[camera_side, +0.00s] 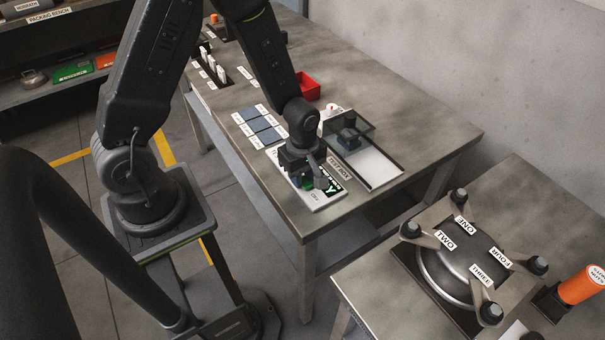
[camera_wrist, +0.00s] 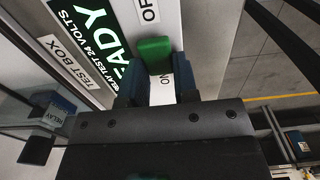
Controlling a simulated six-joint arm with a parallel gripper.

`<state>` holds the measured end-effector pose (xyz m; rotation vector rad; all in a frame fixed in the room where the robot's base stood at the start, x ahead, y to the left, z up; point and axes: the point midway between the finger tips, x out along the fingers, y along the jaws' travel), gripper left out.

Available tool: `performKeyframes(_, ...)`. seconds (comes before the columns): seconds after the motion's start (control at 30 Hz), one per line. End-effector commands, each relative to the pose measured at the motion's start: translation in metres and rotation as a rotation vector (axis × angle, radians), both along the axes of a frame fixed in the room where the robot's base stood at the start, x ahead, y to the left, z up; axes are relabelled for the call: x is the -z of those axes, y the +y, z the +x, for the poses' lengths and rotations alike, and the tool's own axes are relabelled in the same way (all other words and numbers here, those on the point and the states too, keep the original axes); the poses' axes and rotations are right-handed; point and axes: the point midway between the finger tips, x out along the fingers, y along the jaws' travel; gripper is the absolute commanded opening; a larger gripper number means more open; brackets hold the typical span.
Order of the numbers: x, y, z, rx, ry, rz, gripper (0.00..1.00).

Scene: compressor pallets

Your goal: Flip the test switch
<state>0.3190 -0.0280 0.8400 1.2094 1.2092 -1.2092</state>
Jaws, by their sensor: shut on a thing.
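In the side view, my gripper (camera_side: 303,178) points down at the panel (camera_side: 322,203) and hides the lever. A green sign (camera_wrist: 95,30) beside the lever reads "…ADY" and "TEST 24 VOLTS". A "TEST BOX" label (camera_wrist: 69,60) lies beside it.
Dark blue tiles (camera_side: 259,125) lie left. A red bin (camera_side: 308,87) stands behind. A compressor (camera_side: 450,268) sits on the nearer table.

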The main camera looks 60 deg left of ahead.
Motion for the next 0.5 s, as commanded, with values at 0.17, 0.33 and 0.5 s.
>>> performKeyframes(0.17, -0.0004, -0.0028, -0.0004, 0.006, 0.006, 0.028, 0.04)
performKeyframes(0.33, -0.0008, -0.0048, -0.0011, 0.006, 0.008, 0.086, 0.04)
performKeyframes(0.5, -0.0013, -0.0042, -0.0011, 0.003, 0.004, 0.125, 0.04)
